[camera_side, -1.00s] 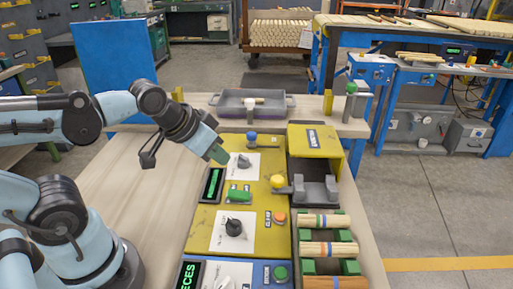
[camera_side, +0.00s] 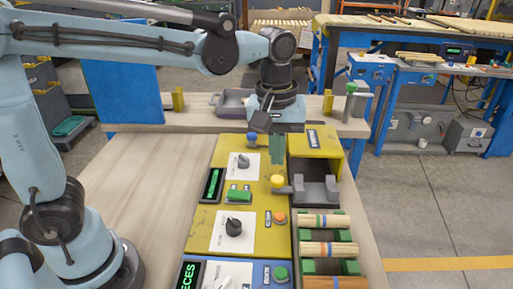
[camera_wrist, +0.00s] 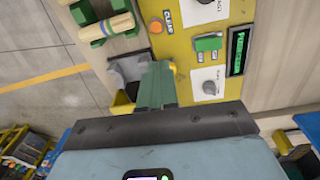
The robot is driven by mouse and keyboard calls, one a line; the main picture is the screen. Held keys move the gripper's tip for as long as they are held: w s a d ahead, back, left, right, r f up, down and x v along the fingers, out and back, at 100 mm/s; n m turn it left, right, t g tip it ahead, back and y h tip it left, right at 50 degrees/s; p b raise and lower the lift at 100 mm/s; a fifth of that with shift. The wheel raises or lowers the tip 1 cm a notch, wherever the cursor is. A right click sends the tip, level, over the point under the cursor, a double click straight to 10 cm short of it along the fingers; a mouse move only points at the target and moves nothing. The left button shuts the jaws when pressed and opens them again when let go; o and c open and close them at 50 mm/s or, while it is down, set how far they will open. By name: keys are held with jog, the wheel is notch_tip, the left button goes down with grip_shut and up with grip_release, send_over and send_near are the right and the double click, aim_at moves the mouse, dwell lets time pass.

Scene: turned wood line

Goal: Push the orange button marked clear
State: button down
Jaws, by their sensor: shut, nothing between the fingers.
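In the wrist view the orange button (camera_wrist: 156,26) is near the top, beside a label that appears to read CLEAR. My gripper (camera_side: 277,163) points down over the far part of the panel, beyond the yellow knob (camera_side: 277,182) and apart from the button. Its green fingers (camera_wrist: 158,66) are shut and empty in the wrist view. Their exact height above the panel is hard to tell.
A grey cradle (camera_side: 315,190) and a rack with turned wood pieces (camera_side: 325,222) stand to the right. The wooden bench top (camera_side: 150,190) is clear on the left.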

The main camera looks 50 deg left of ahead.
aim_at(280, 215)
jog(key=shift+w+d+f+n+g, duration=0.1)
jog(key=shift+w+d+n+g, duration=0.25)
jog(key=shift+d, duration=0.3)
jog(key=shift+f, duration=0.1)
notch_tip(280, 215, down, 14)
jog(key=shift+r, duration=0.1)
dwell(0.5)
jog(key=shift+f, duration=0.9)
jog(key=shift+r, duration=0.1)
notch_tip(280, 215, up, 14)
dwell(0.5)
dwell(0.5)
